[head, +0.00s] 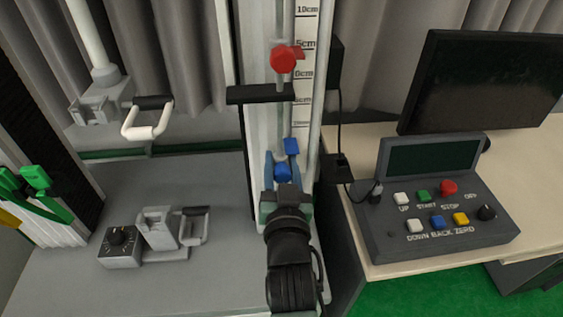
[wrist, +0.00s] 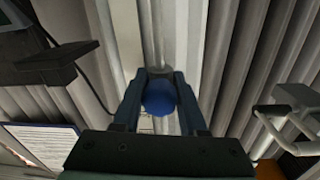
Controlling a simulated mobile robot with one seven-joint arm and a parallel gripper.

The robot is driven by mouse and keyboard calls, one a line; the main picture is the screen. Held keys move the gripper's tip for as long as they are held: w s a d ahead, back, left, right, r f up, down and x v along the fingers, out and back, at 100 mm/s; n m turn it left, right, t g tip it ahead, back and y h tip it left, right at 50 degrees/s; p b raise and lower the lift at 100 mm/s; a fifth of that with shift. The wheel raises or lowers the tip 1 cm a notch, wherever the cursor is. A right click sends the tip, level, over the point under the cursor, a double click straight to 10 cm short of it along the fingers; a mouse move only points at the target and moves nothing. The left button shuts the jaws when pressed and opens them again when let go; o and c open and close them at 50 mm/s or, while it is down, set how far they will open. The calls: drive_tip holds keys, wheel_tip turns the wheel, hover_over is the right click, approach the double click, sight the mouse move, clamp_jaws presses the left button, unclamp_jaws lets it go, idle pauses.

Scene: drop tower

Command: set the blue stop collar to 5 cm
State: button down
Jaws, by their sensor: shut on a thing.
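The blue stop collar's round knob (head: 283,172) is on the tower's rod, low on the column, in the head view. A small blue piece (head: 291,146) shows just above it beside the scale. My gripper (head: 281,165) comes up from below and is shut on the blue knob. In the wrist view the blue knob (wrist: 159,97) sits between my two fingers (wrist: 160,100), with the metal rod behind it. The scale (head: 304,60) has marks reading 10cm and 5cm near the top, well above the blue collar. Marks beside the collar are not readable.
A red knob (head: 286,58) and a black bar (head: 260,94) are on the column above the blue collar. A control box (head: 430,205) and a dark monitor (head: 480,85) stand at right. A white handle (head: 148,120) and a dial box (head: 121,246) are at left.

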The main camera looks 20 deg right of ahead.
sight(282, 162)
wheel_tip(282, 162, up, 7)
drive_tip(key=p, duration=0.5)
drive_tip(key=shift+d+r, duration=0.15)
drive_tip(key=shift+r, duration=0.05)
drive_tip(key=shift+c, duration=2.4)
unclamp_jaws()
drive_tip(key=shift+s+f, duration=0.1)
drive_tip(key=shift+f, duration=0.1)
drive_tip(key=shift+s, duration=0.15)
drive_tip(key=b+v, duration=0.1)
drive_tip(key=v, duration=1.1)
drive_tip(key=shift+s+a, duration=0.2)
drive_tip(key=shift+s, duration=0.05)
